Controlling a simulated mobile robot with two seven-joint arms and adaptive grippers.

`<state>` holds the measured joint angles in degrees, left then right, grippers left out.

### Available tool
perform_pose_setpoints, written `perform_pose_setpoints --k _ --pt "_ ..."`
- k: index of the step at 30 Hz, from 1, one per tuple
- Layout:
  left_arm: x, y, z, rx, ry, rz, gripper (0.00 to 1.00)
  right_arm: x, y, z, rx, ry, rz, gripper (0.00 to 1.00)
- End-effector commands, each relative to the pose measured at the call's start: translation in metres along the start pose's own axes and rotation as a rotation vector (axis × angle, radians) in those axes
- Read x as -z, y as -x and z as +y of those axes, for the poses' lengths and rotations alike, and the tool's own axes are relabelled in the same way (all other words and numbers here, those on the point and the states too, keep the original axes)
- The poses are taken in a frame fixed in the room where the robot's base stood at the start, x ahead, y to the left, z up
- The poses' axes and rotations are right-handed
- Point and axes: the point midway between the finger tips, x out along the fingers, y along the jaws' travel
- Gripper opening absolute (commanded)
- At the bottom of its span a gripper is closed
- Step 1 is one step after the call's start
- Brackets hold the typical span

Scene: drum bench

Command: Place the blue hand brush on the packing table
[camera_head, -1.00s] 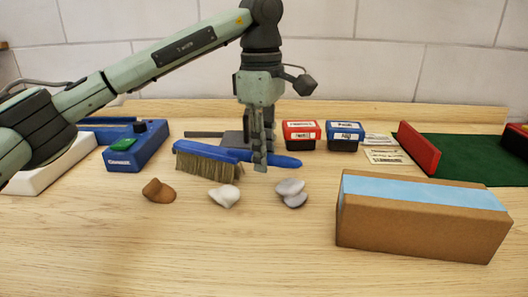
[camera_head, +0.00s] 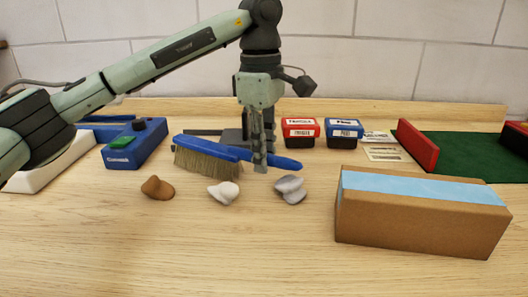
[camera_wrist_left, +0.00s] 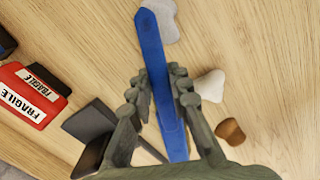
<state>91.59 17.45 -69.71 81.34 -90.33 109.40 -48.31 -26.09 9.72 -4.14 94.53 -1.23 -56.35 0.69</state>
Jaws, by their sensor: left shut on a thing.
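The blue hand brush (camera_head: 208,153) has a long blue handle and pale tan bristles facing down. My left gripper (camera_head: 260,160) reaches down from above and is shut on the brush's handle, right of the bristle head. In the left wrist view the blue handle (camera_wrist_left: 152,50) runs between the two fingers of the gripper (camera_wrist_left: 163,95). The brush is at or just above the wooden packing table (camera_head: 270,240); I cannot tell whether the bristles touch it. My right gripper is not in view.
Brown (camera_head: 157,188), white (camera_head: 223,192) and grey (camera_head: 290,188) lumps lie in front of the brush. A cardboard box (camera_head: 420,222) with blue tape stands at front right. Red (camera_head: 301,132) and blue (camera_head: 344,132) labelled boxes stand behind. The front left of the table is clear.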

Motion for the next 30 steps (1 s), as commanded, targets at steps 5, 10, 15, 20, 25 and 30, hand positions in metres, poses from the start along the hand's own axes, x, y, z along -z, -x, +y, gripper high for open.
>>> perform_pose_setpoints --k 5,10,15,20,25,30 --pt "0.003 -0.007 -0.001 0.012 0.005 0.004 0.33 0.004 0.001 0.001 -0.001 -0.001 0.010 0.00" --pt "0.002 -0.004 -0.001 0.008 0.004 0.004 0.39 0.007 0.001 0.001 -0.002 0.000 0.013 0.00" --pt "0.002 -0.003 -0.001 0.006 0.003 0.003 0.39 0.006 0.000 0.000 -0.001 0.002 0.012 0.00" --pt "0.001 0.005 0.000 0.004 0.002 0.003 0.39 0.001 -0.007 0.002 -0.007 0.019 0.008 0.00" --pt "0.001 0.028 0.001 -0.002 0.003 0.005 0.39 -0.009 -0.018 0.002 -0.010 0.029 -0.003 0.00" --pt "0.001 0.071 0.001 0.000 0.004 0.004 0.39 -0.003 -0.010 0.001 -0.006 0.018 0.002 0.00"
